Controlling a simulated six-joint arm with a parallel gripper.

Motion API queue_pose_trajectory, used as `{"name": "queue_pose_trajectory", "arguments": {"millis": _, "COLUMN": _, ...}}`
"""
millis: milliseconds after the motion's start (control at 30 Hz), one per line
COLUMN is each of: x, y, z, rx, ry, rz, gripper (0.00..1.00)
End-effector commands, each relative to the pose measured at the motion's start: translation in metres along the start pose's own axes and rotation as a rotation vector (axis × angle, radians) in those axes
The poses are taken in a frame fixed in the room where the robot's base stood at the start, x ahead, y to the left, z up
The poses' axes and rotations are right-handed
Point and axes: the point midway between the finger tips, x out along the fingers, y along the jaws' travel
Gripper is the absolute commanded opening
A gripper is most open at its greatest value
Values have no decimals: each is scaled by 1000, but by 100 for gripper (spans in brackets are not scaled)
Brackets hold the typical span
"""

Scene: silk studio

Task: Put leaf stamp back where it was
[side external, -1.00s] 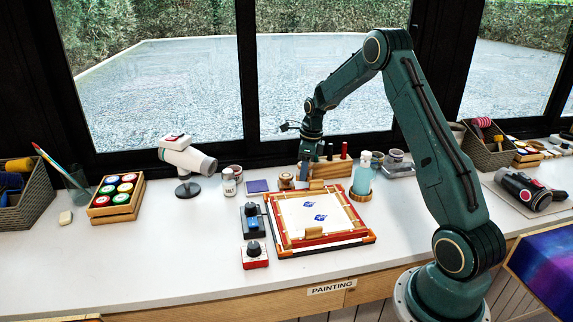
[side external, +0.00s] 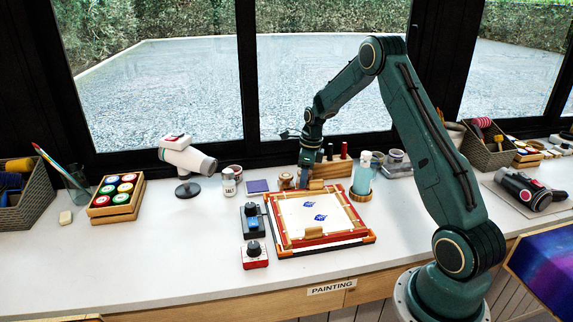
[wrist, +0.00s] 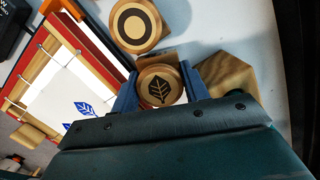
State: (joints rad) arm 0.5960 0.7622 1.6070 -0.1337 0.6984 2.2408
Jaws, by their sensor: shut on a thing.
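The leaf stamp (wrist: 160,88) is a round wooden piece with a dark leaf on its top, in the wrist view. My gripper (wrist: 158,91) is shut on it, one blue finger on each side. In the side view my gripper (side external: 303,183) points down behind the printing frame, and the stamp cannot be made out there. A circle-marked stamp (wrist: 137,25) stands close beside the held one; it also shows in the side view (side external: 286,181). Whether the leaf stamp's underside touches anything is hidden.
The red-edged frame (side external: 270,226) holds white cloth (side external: 312,213) with two blue leaf prints. A blue ink pad (side external: 258,186) lies to the left. A wooden block (wrist: 228,75) is close to my gripper. A bottle (side external: 363,172) stands on the right. The counter's front left is clear.

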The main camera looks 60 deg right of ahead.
Motion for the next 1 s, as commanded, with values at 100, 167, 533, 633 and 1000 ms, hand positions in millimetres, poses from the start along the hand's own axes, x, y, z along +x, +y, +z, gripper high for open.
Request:
{"name": "queue_pose_trajectory", "arguments": {"millis": 100, "x": 1, "y": 0, "z": 0, "rx": 0, "ry": 0, "rz": -1, "gripper": 30}}
{"name": "queue_pose_trajectory", "arguments": {"millis": 167, "x": 1, "y": 0, "z": 0, "rx": 0, "ry": 0, "rz": -1, "gripper": 30}}
{"name": "queue_pose_trajectory", "arguments": {"millis": 533, "x": 1, "y": 0, "z": 0, "rx": 0, "ry": 0, "rz": 0, "gripper": 67}}
{"name": "queue_pose_trajectory", "arguments": {"millis": 633, "x": 0, "y": 0, "z": 0, "rx": 0, "ry": 0, "rz": 0, "gripper": 67}}
{"name": "queue_pose_trajectory", "arguments": {"millis": 1000, "x": -29, "y": -1, "z": 2, "rx": 0, "ry": -2, "rz": -3, "gripper": 67}}
